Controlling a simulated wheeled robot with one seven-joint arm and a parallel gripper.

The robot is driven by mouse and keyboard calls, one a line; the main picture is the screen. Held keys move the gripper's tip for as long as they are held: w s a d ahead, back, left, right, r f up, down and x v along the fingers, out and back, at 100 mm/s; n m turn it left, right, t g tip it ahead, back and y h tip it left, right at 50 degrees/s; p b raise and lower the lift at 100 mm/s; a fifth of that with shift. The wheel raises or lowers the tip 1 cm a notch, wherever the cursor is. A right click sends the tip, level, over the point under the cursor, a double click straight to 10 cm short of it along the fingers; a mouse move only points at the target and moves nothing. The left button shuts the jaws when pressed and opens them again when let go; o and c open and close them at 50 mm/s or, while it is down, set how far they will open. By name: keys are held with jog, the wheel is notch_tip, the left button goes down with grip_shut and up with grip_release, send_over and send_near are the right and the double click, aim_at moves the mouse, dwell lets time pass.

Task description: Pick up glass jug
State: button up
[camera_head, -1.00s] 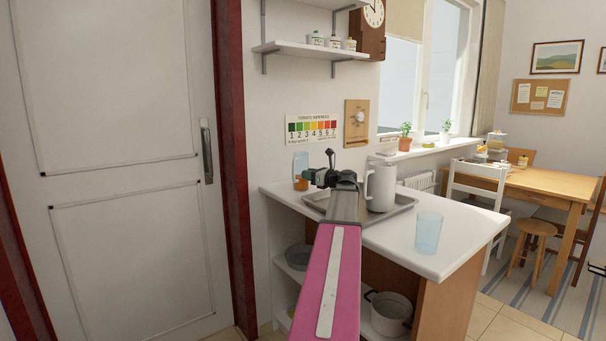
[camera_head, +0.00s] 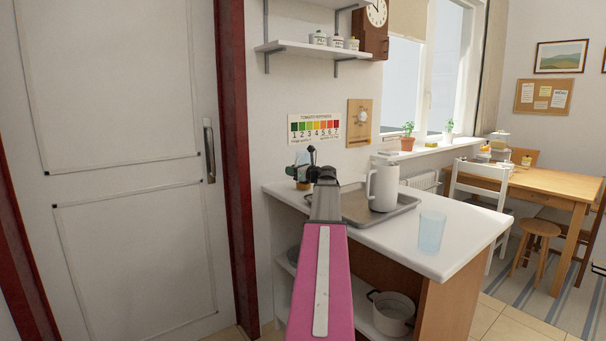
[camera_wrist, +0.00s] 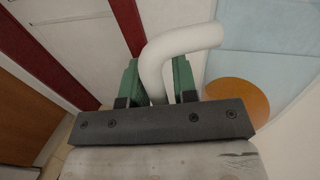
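The glass jug shows in the wrist view as a pale blue, see-through body (camera_wrist: 262,60) with an orange disc at its lower right and a thick white curved handle (camera_wrist: 180,42). In the head view its orange lower part (camera_head: 303,185) shows at the tray's back left, largely hidden behind my gripper. My gripper (camera_wrist: 157,85) has green fingers, one on each side of the handle. A small gap seems to show beside the handle near the finger bases, so the fingers look open around it. It also shows in the head view (camera_head: 308,160).
A white kettle (camera_head: 383,184) stands on the grey tray (camera_head: 400,210), to the right of my arm. A blue drinking glass (camera_head: 431,232) stands on the white counter (camera_head: 458,236) nearer the front edge. A wall shelf (camera_head: 312,48) hangs above.

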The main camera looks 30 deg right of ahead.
grip_shut()
jog(key=shift+r, duration=0.1)
jog(key=s+a+r, duration=0.1)
jog(key=s+r, duration=0.9)
jog(key=s, duration=0.1)
jog(key=shift+s+a+r, duration=0.2)
jog(key=shift+a+r, duration=0.1)
jog(key=shift+a, duration=0.1)
dwell(0.7)
jog(key=shift+s+r, duration=0.1)
dwell(0.6)
